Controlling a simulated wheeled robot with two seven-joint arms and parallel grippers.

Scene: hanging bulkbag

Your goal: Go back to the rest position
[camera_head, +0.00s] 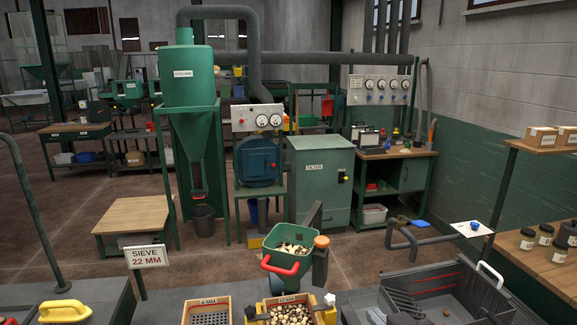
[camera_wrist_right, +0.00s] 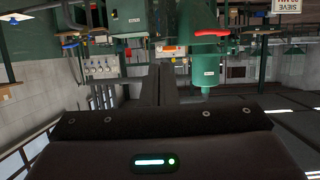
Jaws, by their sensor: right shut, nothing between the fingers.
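My right gripper (camera_head: 314,216) is a dark slab in the middle of the head view, beside the green tub. In the right wrist view its fingers (camera_wrist_right: 166,84) stand together, shut and empty, pointing out into the room. A green tub (camera_head: 291,242) with a red handle holds mixed pebbles. It is above a wooden tray marked 22 MM (camera_head: 290,312) that also holds pebbles. My left gripper is in neither view.
An orange-capped post (camera_head: 321,242) is close to my right gripper. A 6 MM sieve tray (camera_head: 208,312) is left of the 22 MM tray. A dark grey bin (camera_head: 430,290) is at lower right, near a bent grey pipe (camera_head: 415,241). Shelves with jars (camera_head: 527,239) line the right. Open floor lies beyond.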

